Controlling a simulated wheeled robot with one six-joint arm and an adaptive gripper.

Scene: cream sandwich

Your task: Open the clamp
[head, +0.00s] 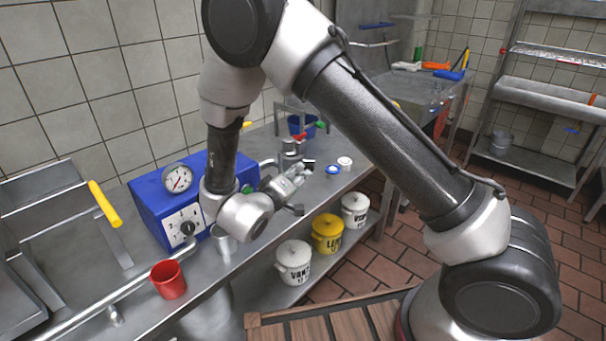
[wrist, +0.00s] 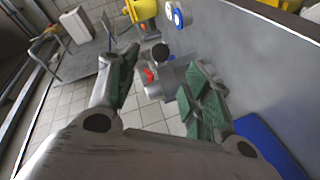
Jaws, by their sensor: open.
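My gripper (head: 298,190) is open and empty beside the blue machine, over the front part of the steel counter. In the wrist view its two green-padded fingers (wrist: 163,64) stand wide apart. A grey metal fitting with a black round knob (wrist: 160,52) and a small red part shows between and beyond the fingertips; it looks like the clamp, but I cannot be sure. In the head view a grey metal fitting (head: 290,150) stands just behind my gripper, partly hidden by it. I cannot tell whether the clamp is shut. No contact with the fingers is visible.
The blue machine (head: 150,208) with gauge and dial stands left of my gripper. A red cup (head: 168,279) is at the counter's front left. Blue and white lids (head: 338,166) lie to the right. Several pots, one yellow (head: 327,234), stand on the shelf below.

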